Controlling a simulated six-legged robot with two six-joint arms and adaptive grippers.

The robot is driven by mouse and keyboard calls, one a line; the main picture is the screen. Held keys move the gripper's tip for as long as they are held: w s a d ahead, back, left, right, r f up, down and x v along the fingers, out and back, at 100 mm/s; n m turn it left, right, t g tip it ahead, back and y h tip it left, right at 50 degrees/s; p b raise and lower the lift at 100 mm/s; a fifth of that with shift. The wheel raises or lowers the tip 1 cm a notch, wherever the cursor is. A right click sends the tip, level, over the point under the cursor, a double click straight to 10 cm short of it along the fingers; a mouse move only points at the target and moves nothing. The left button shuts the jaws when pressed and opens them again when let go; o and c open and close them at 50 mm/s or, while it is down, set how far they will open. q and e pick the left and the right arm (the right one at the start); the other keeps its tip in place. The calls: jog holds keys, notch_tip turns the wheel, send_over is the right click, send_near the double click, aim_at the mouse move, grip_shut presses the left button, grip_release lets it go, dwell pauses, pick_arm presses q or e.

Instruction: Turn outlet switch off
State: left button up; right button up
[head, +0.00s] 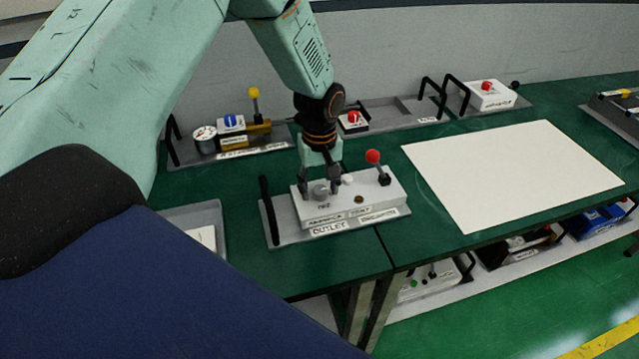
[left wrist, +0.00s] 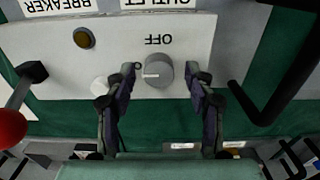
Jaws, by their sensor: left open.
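The outlet box (head: 350,208) is a white unit labelled OUTLET on a grey plate on the green table. Its grey round switch knob (head: 320,191) is at the box's left side. In the left wrist view, the knob (left wrist: 159,73) has a white mark pointing left, and the word OFF appears upside down above it. My left gripper (head: 319,187) is open over the box, with one finger on either side of the knob. In the left wrist view, the left gripper (left wrist: 160,76) shows gaps between both fingers and the knob. My right gripper is not in view.
A lever with a red ball (head: 373,157) rises from the box's right side. A white button (left wrist: 99,86) lies close to one finger. A black handle (head: 269,210) stands at the plate's left. Other units line the wall, and a white sheet (head: 510,172) lies right.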

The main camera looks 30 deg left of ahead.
pick_arm(q)
jog(key=shift+d, duration=0.1)
jog(key=shift+s+d+r, duration=0.1)
jog(key=shift+d+r, duration=0.05)
jog(key=shift+c, duration=1.2)
jog(key=shift+a, duration=0.2)
jog(key=c, duration=0.5)
grip_shut()
